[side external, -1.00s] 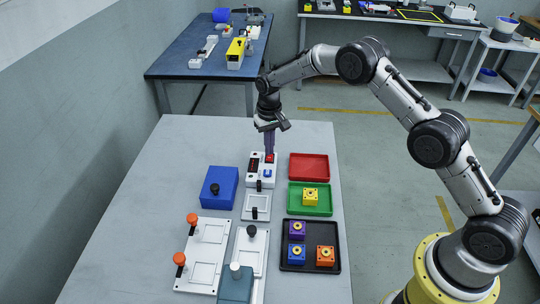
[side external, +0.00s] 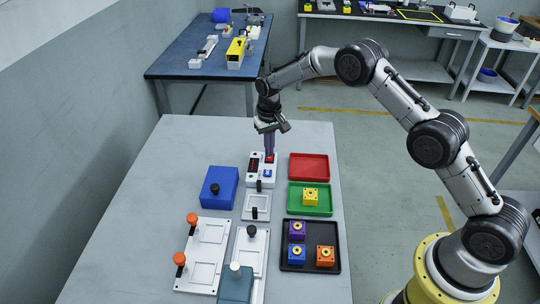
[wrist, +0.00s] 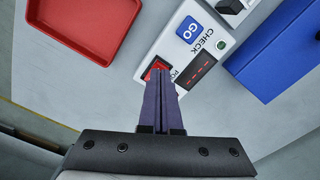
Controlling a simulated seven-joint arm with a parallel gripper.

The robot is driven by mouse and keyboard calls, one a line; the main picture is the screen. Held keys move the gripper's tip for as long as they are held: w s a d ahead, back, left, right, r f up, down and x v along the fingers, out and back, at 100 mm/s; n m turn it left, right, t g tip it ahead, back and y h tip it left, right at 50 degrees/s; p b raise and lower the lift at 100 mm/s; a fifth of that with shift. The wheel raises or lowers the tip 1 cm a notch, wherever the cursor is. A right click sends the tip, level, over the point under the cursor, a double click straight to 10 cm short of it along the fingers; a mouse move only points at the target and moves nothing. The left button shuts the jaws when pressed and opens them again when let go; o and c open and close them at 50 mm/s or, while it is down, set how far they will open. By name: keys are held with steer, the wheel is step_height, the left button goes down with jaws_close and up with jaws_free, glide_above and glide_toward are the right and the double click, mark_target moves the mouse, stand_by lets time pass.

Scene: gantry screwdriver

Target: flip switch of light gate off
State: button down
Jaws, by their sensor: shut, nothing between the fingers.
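The light gate's white control box (side external: 262,180) stands near the far middle of the table. In the wrist view (wrist: 221,45) it carries a blue GO button (wrist: 190,30), the word CHECK, a dark display with red marks (wrist: 196,72) and a red switch (wrist: 155,69). My gripper (side external: 269,155) points down with its two purple fingers together and nothing between them. In the wrist view the fingertips (wrist: 160,72) overlap the red switch. They are at or just over it; I cannot tell whether they touch. The fingers hide part of the switch and its lettering, so its position is unclear.
A red tray (side external: 309,167) lies right of the box, with a green tray (side external: 295,199) and a black tray (side external: 311,265) nearer, holding coloured blocks. A blue box (side external: 222,184) stands to the left. White fixtures with knobs (side external: 208,246) fill the front left. The table's far left is clear.

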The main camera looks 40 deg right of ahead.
steer(key=shift+f, duration=0.75)
stand_by(0.3)
steer(key=shift+r, duration=0.1)
steer(key=shift+r, duration=3.45)
